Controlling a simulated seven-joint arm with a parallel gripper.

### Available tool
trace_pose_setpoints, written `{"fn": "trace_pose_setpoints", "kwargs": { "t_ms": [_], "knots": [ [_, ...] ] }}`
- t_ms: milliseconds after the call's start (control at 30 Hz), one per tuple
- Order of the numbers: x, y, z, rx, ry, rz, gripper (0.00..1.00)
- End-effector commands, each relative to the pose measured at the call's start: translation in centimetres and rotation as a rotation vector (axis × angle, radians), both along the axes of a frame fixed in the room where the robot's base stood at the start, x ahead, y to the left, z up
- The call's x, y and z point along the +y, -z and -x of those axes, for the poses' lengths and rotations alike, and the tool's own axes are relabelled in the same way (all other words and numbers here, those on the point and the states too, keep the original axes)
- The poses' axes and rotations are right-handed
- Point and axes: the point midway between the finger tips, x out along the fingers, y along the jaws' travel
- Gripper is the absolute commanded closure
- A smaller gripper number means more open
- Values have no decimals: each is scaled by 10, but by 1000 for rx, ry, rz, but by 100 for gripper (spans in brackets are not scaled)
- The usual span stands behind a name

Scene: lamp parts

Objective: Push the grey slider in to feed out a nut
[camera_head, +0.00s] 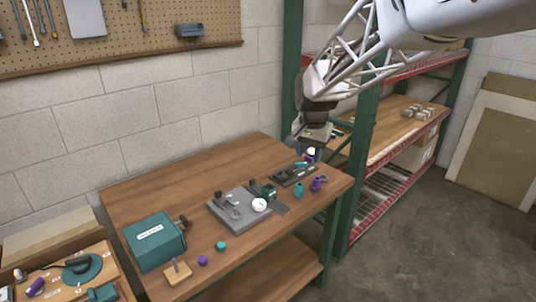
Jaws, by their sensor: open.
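A teal box (154,243) with a white label, too small to read, stands at the left front of the wooden table. A dark knobbed piece (183,222) shows at its right side; I cannot tell whether this is the grey slider. No nut can be made out for certain. My gripper (311,151) is open at the table's far right end, well away from the teal box.
A grey fixture plate (228,212) with a white round part (259,205) sits mid-table. Teal (299,190) and purple (317,184) parts stand at the right. A small wooden block (177,272) lies in front. A green shelf post (355,150) rises beside my arm. The table's back left is clear.

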Motion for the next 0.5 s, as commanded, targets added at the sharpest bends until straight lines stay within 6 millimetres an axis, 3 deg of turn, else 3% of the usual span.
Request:
{"fn": "trace_pose_setpoints", "kwargs": {
  "t_ms": [500],
  "knots": [
    [65, 55, -110, 43, 127, -10, 57]
  ]
}}
